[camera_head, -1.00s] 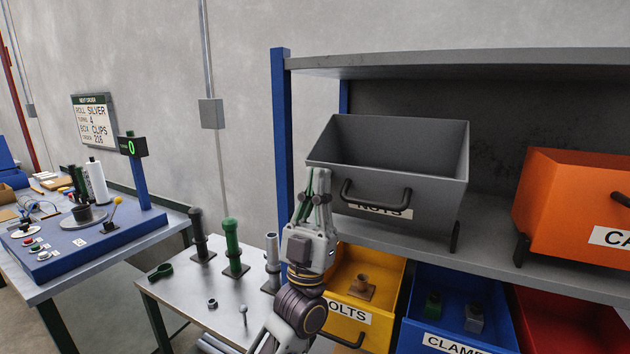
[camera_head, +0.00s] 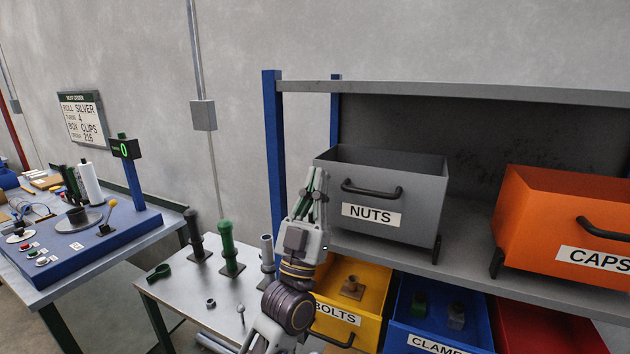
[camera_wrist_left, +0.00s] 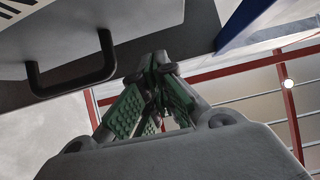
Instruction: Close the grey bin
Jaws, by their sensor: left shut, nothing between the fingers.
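The grey bin (camera_head: 396,216), labelled NUTS, sits on the upper shelf with a black handle (camera_head: 371,189) on its front. Its open top and part of its inner back wall show; the front looks fairly upright. My left gripper (camera_head: 317,182) points up just left of the bin's front, fingertips together and empty. I cannot tell from the head view whether it touches the bin. In the left wrist view the closed green-padded fingers (camera_wrist_left: 158,80) are to the right of the bin's handle (camera_wrist_left: 72,78), apart from it. My right gripper is out of view.
An orange bin (camera_head: 560,225) labelled CAPS stands tilted out on the right. Yellow, blue and red bins sit open below. A blue shelf post (camera_head: 273,150) stands behind my left gripper. A small table (camera_head: 195,290) with posts is at lower left.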

